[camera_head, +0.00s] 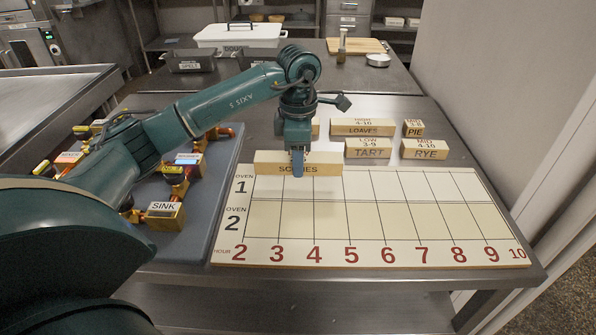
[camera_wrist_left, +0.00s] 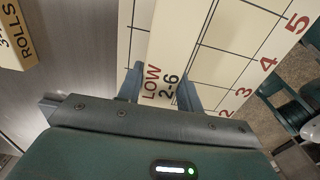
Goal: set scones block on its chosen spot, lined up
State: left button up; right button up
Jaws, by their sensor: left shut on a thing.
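The wooden scones block (camera_head: 265,164) is held level at the upper left edge of the white oven chart (camera_head: 411,222), along the top of the oven 1 row and from about hour 2 to nearly hour 5. My left gripper (camera_head: 298,165) comes down from above and is shut on its middle. In the left wrist view the block (camera_wrist_left: 170,30), marked LOW 2-6, lies between the fingers (camera_wrist_left: 161,82), roughly parallel to the chart's lines. I cannot tell whether its underside touches the chart. My right gripper is not in view.
Behind the chart stand the loaves block (camera_head: 362,127), tart block (camera_head: 368,148), rye block (camera_head: 424,150) and pie block (camera_head: 413,128). A blue-grey mat (camera_head: 205,222) with brass valve pieces lies left of the chart. The rest of the chart's grid is clear.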

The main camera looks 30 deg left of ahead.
pick_arm(q)
jog(key=shift+f, duration=1.85)
jog(key=o, duration=1.1)
jog(key=shift+f, duration=0.1)
jog(key=shift+c, duration=0.2)
notch_tip(320, 180, up, 12)
jog(key=shift+r, duration=0.15)
